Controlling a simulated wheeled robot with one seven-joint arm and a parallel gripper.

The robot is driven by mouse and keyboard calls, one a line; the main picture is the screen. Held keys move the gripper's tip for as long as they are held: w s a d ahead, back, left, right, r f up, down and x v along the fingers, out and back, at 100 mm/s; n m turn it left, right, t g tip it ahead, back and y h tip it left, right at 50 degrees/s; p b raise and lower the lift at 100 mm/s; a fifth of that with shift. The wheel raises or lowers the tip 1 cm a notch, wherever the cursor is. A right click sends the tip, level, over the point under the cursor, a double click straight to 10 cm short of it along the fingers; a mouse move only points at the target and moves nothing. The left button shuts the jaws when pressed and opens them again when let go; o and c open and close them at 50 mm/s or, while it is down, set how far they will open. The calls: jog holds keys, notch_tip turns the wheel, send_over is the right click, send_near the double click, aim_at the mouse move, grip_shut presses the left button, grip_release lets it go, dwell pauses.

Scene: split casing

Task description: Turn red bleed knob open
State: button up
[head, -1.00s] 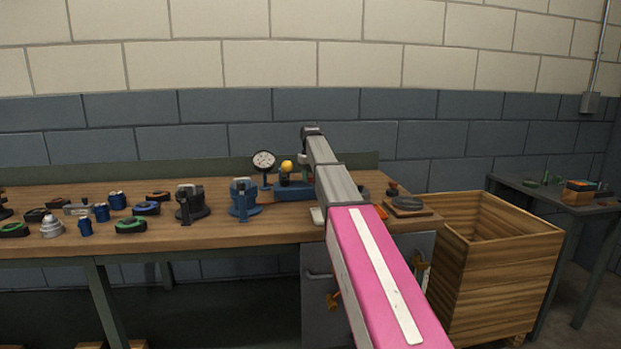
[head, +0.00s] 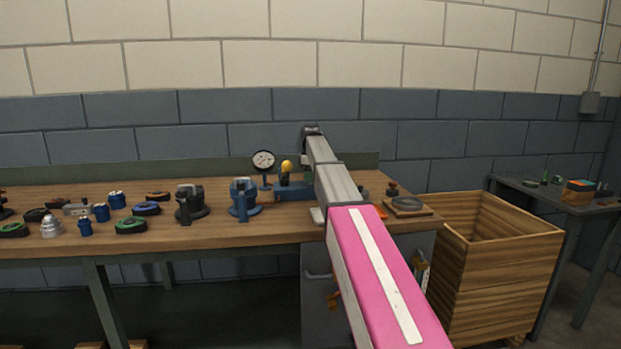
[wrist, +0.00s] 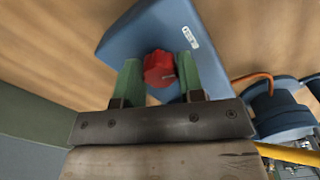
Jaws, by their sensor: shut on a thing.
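The red bleed knob (wrist: 158,68) sits on the blue block (wrist: 130,42) in the wrist view. The block has a small white label on its top. My gripper (wrist: 158,66) has two green fingers, one on either side of the knob, and is shut on it. In the head view the blue block (head: 293,193) stands toward the back of the bench, partly behind my arm. My gripper and the knob are hidden there by my arm. I cannot tell how far the knob is turned.
A dial gauge (head: 263,161) and a yellow ball-topped part (head: 287,166) stand close by the block. Blue (head: 243,197) and dark (head: 190,203) clamp-like fixtures stand to the left. An orange tube (wrist: 254,76) and a yellow rod (wrist: 288,153) show at the wrist view's right.

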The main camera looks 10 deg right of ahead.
jog(key=shift+n, duration=0.5)
jog(key=o, duration=0.9)
jog(key=shift+r, duration=0.1)
notch_tip(320, 180, up, 11)
jog(key=shift+f, duration=0.2)
